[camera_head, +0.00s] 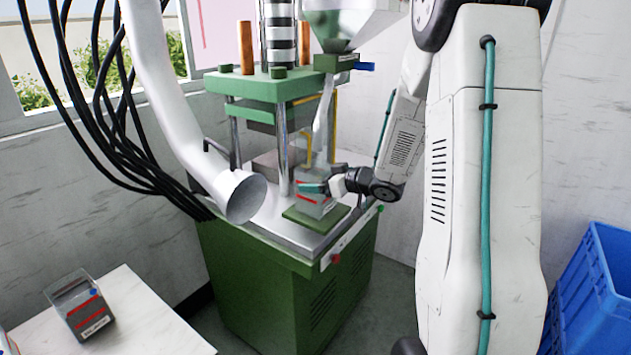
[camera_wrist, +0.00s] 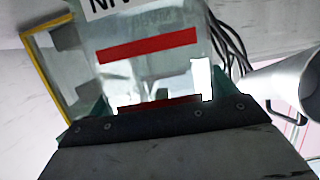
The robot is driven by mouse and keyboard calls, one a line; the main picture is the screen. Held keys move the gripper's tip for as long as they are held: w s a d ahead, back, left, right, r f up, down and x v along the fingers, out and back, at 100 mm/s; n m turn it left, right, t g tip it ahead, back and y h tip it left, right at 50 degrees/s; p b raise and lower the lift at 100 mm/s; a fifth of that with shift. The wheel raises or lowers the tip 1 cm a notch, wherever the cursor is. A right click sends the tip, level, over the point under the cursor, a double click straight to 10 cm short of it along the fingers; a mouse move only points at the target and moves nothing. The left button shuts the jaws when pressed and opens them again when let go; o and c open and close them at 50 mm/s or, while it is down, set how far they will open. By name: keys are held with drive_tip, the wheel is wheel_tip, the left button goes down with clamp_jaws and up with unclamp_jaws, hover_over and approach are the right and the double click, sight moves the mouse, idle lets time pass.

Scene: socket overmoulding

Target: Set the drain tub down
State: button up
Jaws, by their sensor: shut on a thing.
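The drain tub (camera_head: 313,206) is a greyish see-through box with a red stripe. It is upright at the front of the green press, over a green pad (camera_head: 303,221); I cannot tell whether it touches the pad. My gripper (camera_head: 322,187) is shut on its upper part, reaching in from the right. In the wrist view the tub (camera_wrist: 150,62) fills the middle, with red stripes and partly cut-off black lettering. The dark gripper edge (camera_wrist: 155,122) crosses in front of its lower part there.
The green press (camera_head: 265,285) has posts and a hopper (camera_head: 350,20) above the tub. A white duct (camera_head: 243,196) opens just left of it. A similar tub (camera_head: 80,308) stands on a white table (camera_head: 140,322) at lower left. Blue crates (camera_head: 590,295) stand at right.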

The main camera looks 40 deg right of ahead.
drive_tip(key=o, duration=1)
drive_tip(key=shift+f, duration=0.15)
drive_tip(key=shift+c, duration=0.2)
drive_tip(key=shift+s+d+r, duration=0.15)
drive_tip(key=shift+s+r, duration=0.15)
drive_tip(key=v, duration=1.1)
wheel_tip(320, 180, up, 8)
drive_tip(key=a+m+g+h, duration=0.2)
drive_tip(key=m+g+h, duration=0.15)
drive_tip(key=h, duration=0.55)
drive_tip(key=s+a+f+g+y, duration=0.1)
drive_tip(key=s+a+g+y, duration=0.3)
drive_tip(key=s+a, duration=1.7)
drive_tip(key=s+g, duration=0.3)
drive_tip(key=g, duration=0.2)
drive_tip(key=shift+s+f, duration=0.2)
drive_tip(key=shift+s, duration=0.05)
